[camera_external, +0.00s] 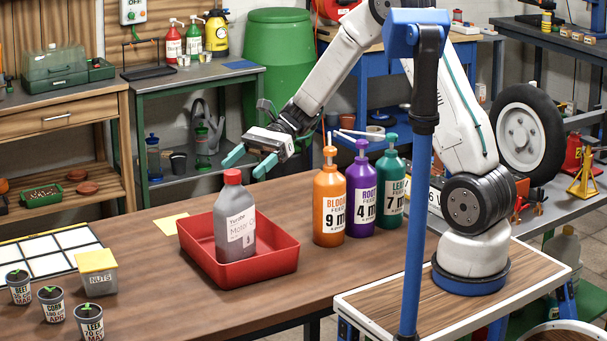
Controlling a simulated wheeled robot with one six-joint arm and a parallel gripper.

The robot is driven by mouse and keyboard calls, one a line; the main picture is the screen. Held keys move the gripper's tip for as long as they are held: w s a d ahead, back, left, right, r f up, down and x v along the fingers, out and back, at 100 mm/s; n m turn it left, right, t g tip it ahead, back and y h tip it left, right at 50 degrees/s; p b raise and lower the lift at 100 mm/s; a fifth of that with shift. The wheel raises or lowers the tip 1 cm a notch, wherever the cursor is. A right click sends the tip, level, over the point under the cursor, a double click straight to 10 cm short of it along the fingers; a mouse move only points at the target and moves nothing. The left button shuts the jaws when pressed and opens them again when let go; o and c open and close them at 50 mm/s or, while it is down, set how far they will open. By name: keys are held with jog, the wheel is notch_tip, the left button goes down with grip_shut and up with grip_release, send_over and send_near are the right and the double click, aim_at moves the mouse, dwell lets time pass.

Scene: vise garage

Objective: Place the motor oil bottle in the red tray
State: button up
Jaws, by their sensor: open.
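The motor oil bottle (235,222) is grey with a red cap and a white label. It stands upright inside the red tray (276,262), towards the tray's left half. The tray lies on the wooden table. My gripper (249,164), with teal fingertips, is open and empty. In the picture it is just above and to the right of the bottle's cap, apart from it. The bottle's base is partly hidden by the tray's front wall.
Three pump bottles, orange (329,205), purple (361,198) and green (391,190), stand right of the tray. A yellow-lidded nuts box (98,274), small seedling pots (53,304) and a white-panelled tray (47,252) are at left. Bare tabletop lies in front of the red tray.

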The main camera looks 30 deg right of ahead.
jog(key=s+d+r+n+t+h, duration=0.3)
jog(key=s+d+n+h, duration=0.3)
jog(key=s+d, duration=0.6)
jog(key=s+d+r+n+t+h, duration=0.3)
jog(key=s+d+r+n+h, duration=0.2)
jog(key=s+d, duration=0.6)
jog(key=d+n+h, duration=0.2)
jog(key=d, duration=0.5)
jog(key=shift+s+d+n+t+h, duration=0.3)
jog(key=shift+s+d+n, duration=0.05)
jog(key=shift+d+n, duration=0.05)
